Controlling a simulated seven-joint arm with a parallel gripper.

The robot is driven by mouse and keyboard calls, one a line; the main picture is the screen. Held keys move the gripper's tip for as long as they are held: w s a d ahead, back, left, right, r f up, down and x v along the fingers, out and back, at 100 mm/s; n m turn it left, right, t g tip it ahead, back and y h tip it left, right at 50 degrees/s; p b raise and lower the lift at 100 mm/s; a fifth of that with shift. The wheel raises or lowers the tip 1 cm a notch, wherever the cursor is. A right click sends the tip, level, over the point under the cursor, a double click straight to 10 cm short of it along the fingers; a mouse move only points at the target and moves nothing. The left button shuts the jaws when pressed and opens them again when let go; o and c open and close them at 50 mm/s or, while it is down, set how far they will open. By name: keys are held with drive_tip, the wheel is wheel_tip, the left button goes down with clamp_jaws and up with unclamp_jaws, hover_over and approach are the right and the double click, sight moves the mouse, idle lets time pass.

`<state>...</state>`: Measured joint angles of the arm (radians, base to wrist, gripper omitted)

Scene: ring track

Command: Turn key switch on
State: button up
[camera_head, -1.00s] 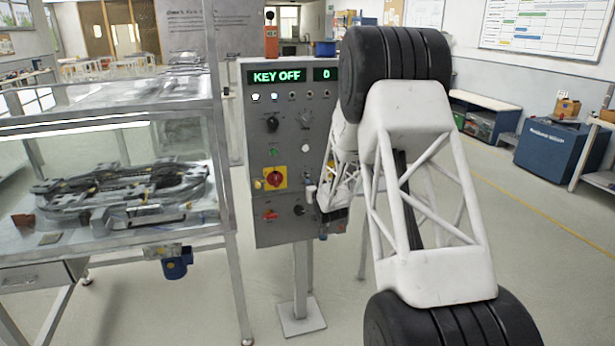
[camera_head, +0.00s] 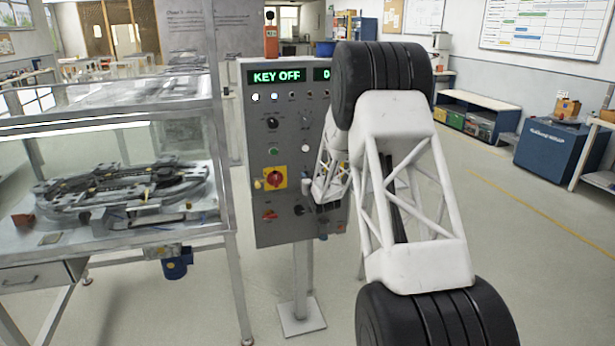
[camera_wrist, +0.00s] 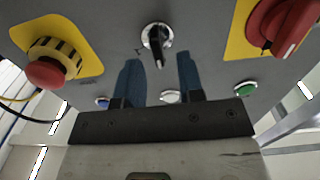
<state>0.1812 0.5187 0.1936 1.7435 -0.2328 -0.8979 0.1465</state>
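The key switch (camera_wrist: 157,40) has a silver ring and a dark key or lever in it, in the upper middle of the wrist view. My gripper (camera_wrist: 158,68) has two blue fingers spread apart, empty, with the key switch just beyond their tips and roughly between them. I see no contact with it. In the head view the grey control panel (camera_head: 261,237) has a green display (camera_head: 276,76) reading "KEY OFF". There the key switch is hidden behind my arm, which reaches down to the panel's right side.
A red rotary switch on a yellow plate (camera_wrist: 285,25) and a red mushroom button (camera_wrist: 46,72) flank the key switch. Blue, white and green buttons (camera_wrist: 244,88) sit near the fingers. A glass-covered table with a track (camera_head: 125,190) stands left of the panel.

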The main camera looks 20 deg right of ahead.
drive_tip(key=shift+w, duration=1)
drive_tip(key=c, duration=0.6)
